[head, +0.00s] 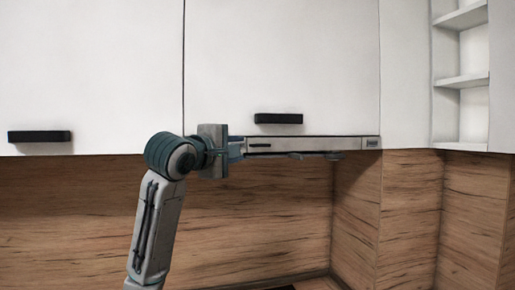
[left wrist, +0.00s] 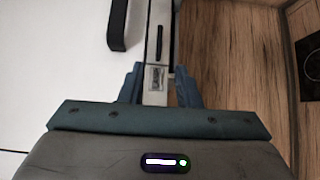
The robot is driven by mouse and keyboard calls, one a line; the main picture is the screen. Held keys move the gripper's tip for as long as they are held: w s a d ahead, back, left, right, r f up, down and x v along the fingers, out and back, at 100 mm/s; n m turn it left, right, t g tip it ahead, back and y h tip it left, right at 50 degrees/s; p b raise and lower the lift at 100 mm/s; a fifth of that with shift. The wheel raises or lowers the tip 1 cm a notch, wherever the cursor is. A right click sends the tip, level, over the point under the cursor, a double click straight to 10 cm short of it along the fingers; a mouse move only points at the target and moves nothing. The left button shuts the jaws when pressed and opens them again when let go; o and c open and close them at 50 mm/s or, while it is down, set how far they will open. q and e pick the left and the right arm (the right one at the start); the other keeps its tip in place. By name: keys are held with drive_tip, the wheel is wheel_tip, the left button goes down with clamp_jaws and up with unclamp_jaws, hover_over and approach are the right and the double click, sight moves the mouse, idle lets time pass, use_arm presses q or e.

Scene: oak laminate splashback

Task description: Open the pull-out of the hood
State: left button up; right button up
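The hood's pull-out (head: 310,145) is a thin light-grey strip under the white wall cabinets, with a dark slot near its left end and a small panel at its right end. It looks flush or nearly flush with the cabinet fronts. My left gripper (head: 238,149) is at the strip's left end and hides that end. In the left wrist view the strip (left wrist: 154,52) runs between the two spread fingers of my left gripper (left wrist: 158,84). The fingers are apart, one on each side; whether they touch the strip cannot be told. My right gripper is not in view.
A black handle (head: 278,118) sits on the cabinet door above the strip, and another (head: 39,136) on the left door. Open shelves (head: 461,80) are at the right. The oak splashback (head: 270,215) lies below, with free room in front of it.

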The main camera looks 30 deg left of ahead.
sight(258, 146)
use_arm(q)
drive_tip(key=w+p, duration=0.1)
drive_tip(key=w, duration=0.2)
drive_tip(key=w+p, duration=0.2)
drive_tip(key=w, duration=0.1)
drive_tip(key=w+p, duration=0.2)
drive_tip(key=w, duration=0.2)
drive_tip(key=shift+a+r, duration=0.2)
drive_tip(key=shift+a, duration=0.2)
drive_tip(key=shift+w+f+p, duration=0.1)
drive_tip(key=shift+w+p, duration=0.2)
drive_tip(key=shift+w, duration=0.1)
drive_tip(key=shift+c, duration=0.2)
clamp_jaws()
